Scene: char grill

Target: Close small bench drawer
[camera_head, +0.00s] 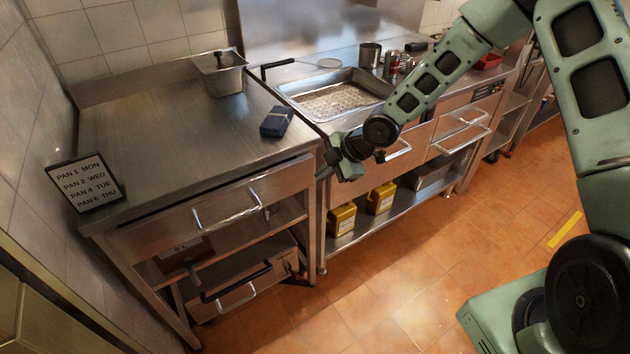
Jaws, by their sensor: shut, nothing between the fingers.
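The small steel bench (165,120) stands at the left. Its drawer (285,183) is under the top, with a bar handle (228,210) on its front. The drawer front appears to sit slightly forward of the top's edge; the size of any gap is hard to tell. My gripper (346,176) is shut and empty. It points down beside the bench's right front corner, in front of the neighbouring counter. It is to the right of the drawer handle and apart from it. My wrist and forearm hide part of the neighbouring counter's drawers.
A dark folded cloth (277,121), a steel container (222,73) and a pan sign (86,183) sit on the bench. A black-handled unit (240,285) is below. The right counter holds a basin (335,98); yellow containers (341,219) stand beneath.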

